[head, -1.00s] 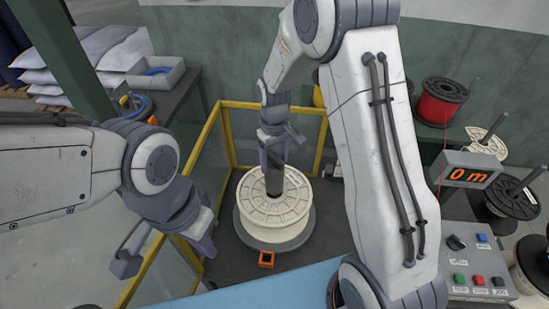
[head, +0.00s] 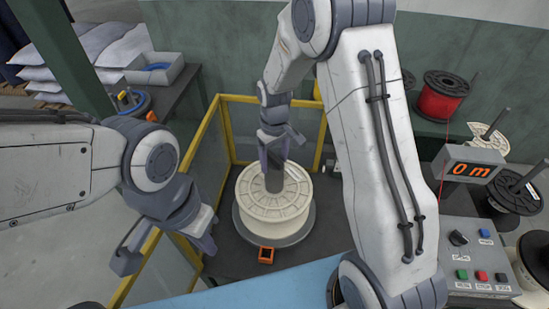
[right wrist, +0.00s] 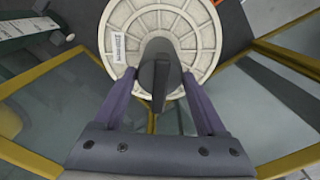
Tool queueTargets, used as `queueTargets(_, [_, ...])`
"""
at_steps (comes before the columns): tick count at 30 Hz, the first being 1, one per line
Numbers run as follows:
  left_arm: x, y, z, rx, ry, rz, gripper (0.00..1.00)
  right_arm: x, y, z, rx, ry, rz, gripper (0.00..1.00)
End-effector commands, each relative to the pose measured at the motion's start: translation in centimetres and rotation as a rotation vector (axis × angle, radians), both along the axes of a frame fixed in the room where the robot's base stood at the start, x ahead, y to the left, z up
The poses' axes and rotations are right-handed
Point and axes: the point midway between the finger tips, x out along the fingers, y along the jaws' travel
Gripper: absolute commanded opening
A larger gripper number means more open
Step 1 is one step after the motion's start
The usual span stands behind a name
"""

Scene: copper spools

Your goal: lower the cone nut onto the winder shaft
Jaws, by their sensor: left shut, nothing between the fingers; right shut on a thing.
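The white spool (head: 262,212) stands on a grey disc (head: 298,234) inside the yellow-framed enclosure. My right gripper (head: 276,152) is above the spool's centre, shut on the cone nut (head: 274,182), a grey piece between its fingers. In the right wrist view the dark grey cone nut (right wrist: 155,72) sits between the two purple fingers of my right gripper (right wrist: 160,85), over the spool's middle. The winder shaft is not clearly distinguishable; the nut hides the spool's centre. My left gripper (head: 168,245) is shut and empty, left of the spool.
A small orange block (head: 265,256) lies in front of the disc. A control box with buttons (head: 481,275), a metre display (head: 470,169) and a red spool (head: 441,98) are at right.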

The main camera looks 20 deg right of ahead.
Motion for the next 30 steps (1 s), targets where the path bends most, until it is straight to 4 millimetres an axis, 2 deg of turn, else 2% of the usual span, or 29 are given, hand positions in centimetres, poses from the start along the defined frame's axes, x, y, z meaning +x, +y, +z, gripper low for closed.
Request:
queueTargets(4, [0.0, 0.0, -0.1, 0.000, 0.000, 0.000, 0.00, 0.1, 0.0, 0.0, 0.001, -0.002, 0.000, 0.00])
queueTargets(5, [0.0, 0.0, -0.1, 0.000, 0.000, 0.000, 0.00, 0.1, 0.0, 0.0, 0.001, -0.002, 0.000, 0.78])
queueTargets(6, [0.0, 0.0, -0.1, 0.000, 0.000, 0.000, 0.00, 0.0, 0.0, 0.0, 0.000, -0.001, 0.000, 0.93])
queueTargets(7, [0.0, 0.0, -0.1, 0.000, 0.000, 0.000, 0.00, 0.0, 0.0, 0.0, 0.000, -0.001, 0.000, 1.00])
queueTargets(21, [0.0, 0.0, 0.1, 0.000, 0.000, 0.000, 0.00, 0.0, 0.0, 0.2, 0.000, 0.000, 0.000, 1.00])
queueTargets(26, [0.0, 0.0, 1.7, 0.000, 0.000, 0.000, 0.00, 0.0, 0.0, 2.3, 0.000, -0.001, 0.000, 1.00])
queueTargets(30, [0.0, 0.0, 3.6, 0.000, 0.000, 0.000, 0.00, 0.0, 0.0, 5.2, 0.000, -0.002, 0.000, 1.00])
